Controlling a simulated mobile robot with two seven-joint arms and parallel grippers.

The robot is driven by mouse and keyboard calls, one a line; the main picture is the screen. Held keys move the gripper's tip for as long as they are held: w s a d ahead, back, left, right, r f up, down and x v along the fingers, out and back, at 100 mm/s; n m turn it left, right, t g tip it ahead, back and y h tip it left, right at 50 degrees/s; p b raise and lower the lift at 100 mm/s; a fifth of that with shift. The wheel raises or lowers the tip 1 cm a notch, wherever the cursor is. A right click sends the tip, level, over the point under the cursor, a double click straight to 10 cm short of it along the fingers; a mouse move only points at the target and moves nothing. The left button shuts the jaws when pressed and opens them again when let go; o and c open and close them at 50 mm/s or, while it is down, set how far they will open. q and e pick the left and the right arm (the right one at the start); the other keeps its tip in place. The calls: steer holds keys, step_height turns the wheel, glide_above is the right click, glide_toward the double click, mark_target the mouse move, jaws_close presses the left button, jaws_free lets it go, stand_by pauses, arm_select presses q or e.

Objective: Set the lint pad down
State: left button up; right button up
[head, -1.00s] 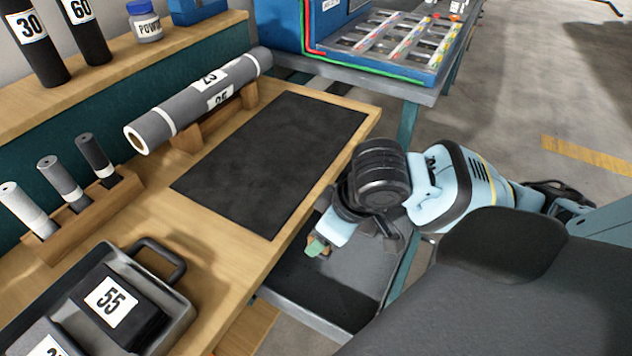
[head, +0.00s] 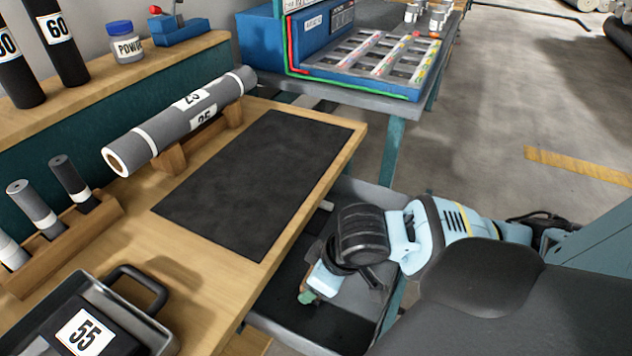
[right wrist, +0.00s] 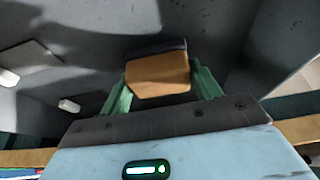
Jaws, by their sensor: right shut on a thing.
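The lint pad (right wrist: 158,76), a small tan block with a dark strip along its far edge, sits between the green fingers of my right gripper (right wrist: 160,84) in the right wrist view. The fingers are shut on its sides. In the head view my right gripper (head: 306,297) points down inside a dark grey tray (head: 278,318) beside the bench's front edge. The pad is hardly visible there, and I cannot tell whether it touches the tray floor. My left gripper is out of view.
Small white pieces (right wrist: 70,105) lie in the tray. The mat is clear.

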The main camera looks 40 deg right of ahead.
steer(key=shift+f, duration=0.35)
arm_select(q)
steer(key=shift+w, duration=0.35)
arm_select(e)
steer(key=o, duration=1)
steer(key=shift+f, duration=0.1)
steer(key=shift+c, duration=0.2)
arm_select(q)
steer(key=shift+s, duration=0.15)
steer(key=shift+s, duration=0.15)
